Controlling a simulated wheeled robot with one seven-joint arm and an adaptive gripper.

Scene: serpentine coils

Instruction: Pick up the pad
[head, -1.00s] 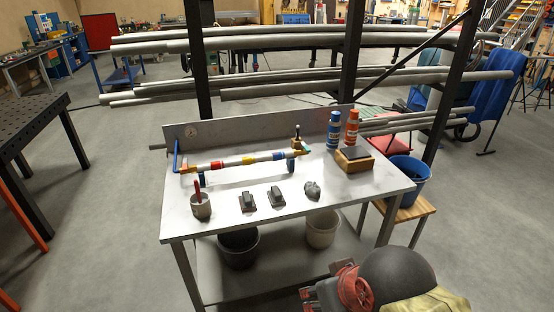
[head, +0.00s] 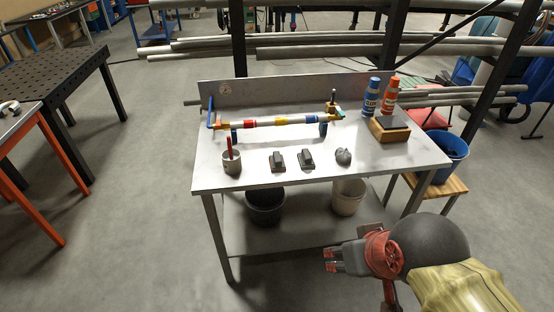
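I cannot tell for sure which thing is the pad. The crumpled grey lump (head: 343,156) lies at the right of the table's front half and may be it. Two dark grey blocks with raised tops, the left block (head: 278,160) and the right block (head: 306,159), lie to its left. They stand on a metal worktable (head: 400,158). My gripper (head: 328,260) is low at the bottom right, in front of the table and apart from everything on it. Its fingers point left and look empty; their opening is too small to judge.
A pipe assembly (head: 270,122) lies behind the blocks. A cup with a red-handled tool (head: 232,162) stands left. A wooden box (head: 389,130), a blue bottle (head: 371,97) and an orange bottle (head: 391,93) stand back right. Buckets sit below. Bare tabletop surrounds the blocks.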

